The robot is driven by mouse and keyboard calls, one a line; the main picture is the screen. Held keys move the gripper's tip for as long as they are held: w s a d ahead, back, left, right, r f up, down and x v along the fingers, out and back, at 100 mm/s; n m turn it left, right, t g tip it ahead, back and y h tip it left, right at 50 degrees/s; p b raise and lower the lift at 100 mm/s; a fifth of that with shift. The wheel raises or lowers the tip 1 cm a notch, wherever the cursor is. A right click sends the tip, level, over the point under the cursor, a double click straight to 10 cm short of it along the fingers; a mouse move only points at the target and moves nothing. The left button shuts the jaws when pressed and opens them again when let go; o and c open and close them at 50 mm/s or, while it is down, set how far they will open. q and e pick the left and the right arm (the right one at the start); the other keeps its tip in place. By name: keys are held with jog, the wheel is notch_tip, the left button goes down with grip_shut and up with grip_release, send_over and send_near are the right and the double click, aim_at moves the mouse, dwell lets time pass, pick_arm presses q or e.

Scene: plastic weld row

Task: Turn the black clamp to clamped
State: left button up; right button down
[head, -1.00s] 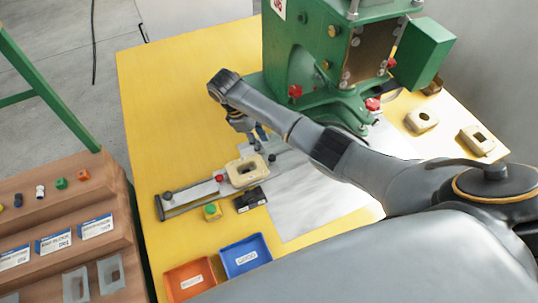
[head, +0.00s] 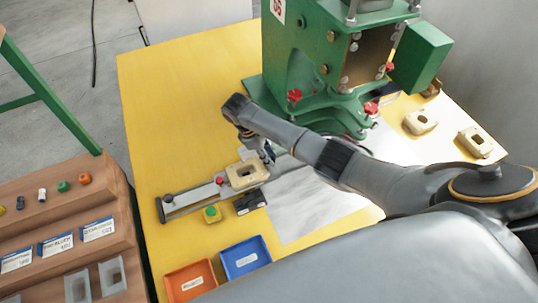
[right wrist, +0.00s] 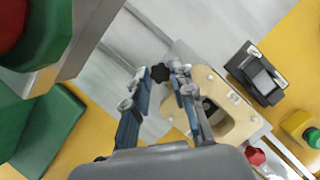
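The black clamp knob (right wrist: 160,72) shows in the right wrist view as a small star-shaped knob on the grey fixture plate, close to the beige block (right wrist: 220,105). My right gripper (right wrist: 161,75) is open, its two fingertips on either side of the knob. I cannot tell whether they touch it. In the head view my right gripper (head: 268,152) is at the far right end of the fixture, beside the beige block (head: 246,174), and mostly covers the knob. A red knob (head: 220,181) sits at the block's other side. My left gripper is not in view.
A black device (head: 250,203) and a yellow box with a green button (head: 211,213) stand in front of the fixture. The green press (head: 320,100) rises behind my right arm. Orange (head: 190,282) and blue (head: 245,258) bins are nearer. The yellow table's left side is clear.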

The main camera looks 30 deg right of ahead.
jog(key=n+p, duration=0.1)
jog(key=n+t+p, duration=0.1)
jog(key=p, duration=0.1)
jog(key=shift+s+r+n+h, duration=0.1)
jog(key=shift+r+n+h, duration=0.1)
jog(key=shift+n+h, duration=0.15)
jog(key=shift+a+f+n+t+p, duration=0.15)
jog(key=shift+n+t+p, duration=0.45)
jog(key=shift+n+p, duration=0.95)
jog(key=c, duration=1.4)
grip_release()
